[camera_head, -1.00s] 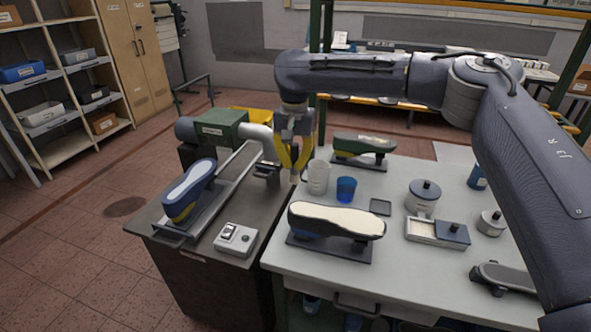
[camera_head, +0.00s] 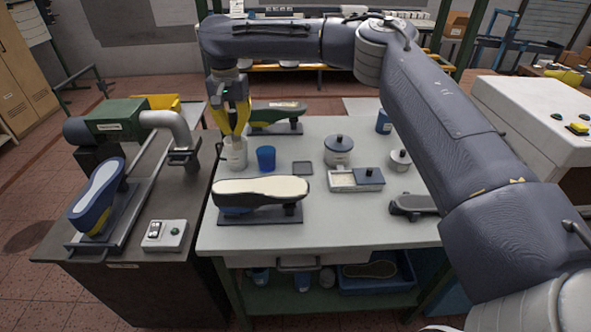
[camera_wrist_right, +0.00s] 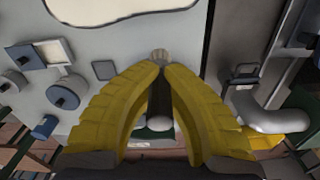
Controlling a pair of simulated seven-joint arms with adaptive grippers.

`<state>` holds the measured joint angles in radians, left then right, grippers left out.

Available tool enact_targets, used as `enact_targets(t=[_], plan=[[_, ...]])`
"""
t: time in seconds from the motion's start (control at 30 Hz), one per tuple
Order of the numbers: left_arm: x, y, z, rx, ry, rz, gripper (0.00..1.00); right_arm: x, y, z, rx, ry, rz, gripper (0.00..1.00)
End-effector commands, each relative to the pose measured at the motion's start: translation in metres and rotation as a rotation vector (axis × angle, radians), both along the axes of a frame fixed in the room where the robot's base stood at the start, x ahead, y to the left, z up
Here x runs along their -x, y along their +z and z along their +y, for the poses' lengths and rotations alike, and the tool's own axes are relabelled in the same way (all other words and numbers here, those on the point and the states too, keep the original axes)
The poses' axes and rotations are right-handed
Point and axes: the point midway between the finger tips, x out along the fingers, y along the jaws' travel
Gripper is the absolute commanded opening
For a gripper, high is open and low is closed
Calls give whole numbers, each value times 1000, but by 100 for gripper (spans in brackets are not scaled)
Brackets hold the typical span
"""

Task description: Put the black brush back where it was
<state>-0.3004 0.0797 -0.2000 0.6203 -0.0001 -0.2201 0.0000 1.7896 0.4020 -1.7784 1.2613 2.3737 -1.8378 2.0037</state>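My right gripper (camera_head: 235,132) points down at the left rear of the grey-white table. Its yellow fingers close in on the black brush (camera_wrist_right: 160,103), seen in the wrist view as a dark handle with pale bristles just past the fingertips. The brush is mostly hidden by the fingers in the head view. A white cup (camera_head: 234,155) is directly under the fingertips; I cannot tell whether the bristles are inside its rim or in front of it. My left gripper is not in view.
A blue cup (camera_head: 266,159) stands just right of the white cup. A green shoe last (camera_head: 275,117) is behind, and a last with a cream sole (camera_head: 262,192) is in front.

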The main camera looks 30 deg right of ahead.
Motion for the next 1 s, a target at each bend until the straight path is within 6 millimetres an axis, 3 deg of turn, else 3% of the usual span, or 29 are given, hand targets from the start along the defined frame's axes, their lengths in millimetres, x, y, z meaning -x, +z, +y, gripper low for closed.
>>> enact_targets(t=[0.03,0.2,0.5,0.63,0.8,1.0], plan=[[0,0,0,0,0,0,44,-8,0,-24,-4,-72,1,0],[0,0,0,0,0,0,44,-26,2,-99,-2,-327,2,0],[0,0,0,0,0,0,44,-35,10,-205,-3,-753,1,0],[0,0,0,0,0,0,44,-35,14,-223,-1,-875,2,0],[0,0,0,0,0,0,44,-33,11,-228,-2,-945,3,0],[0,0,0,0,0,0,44,-33,-17,-227,0,-966,7,0]])
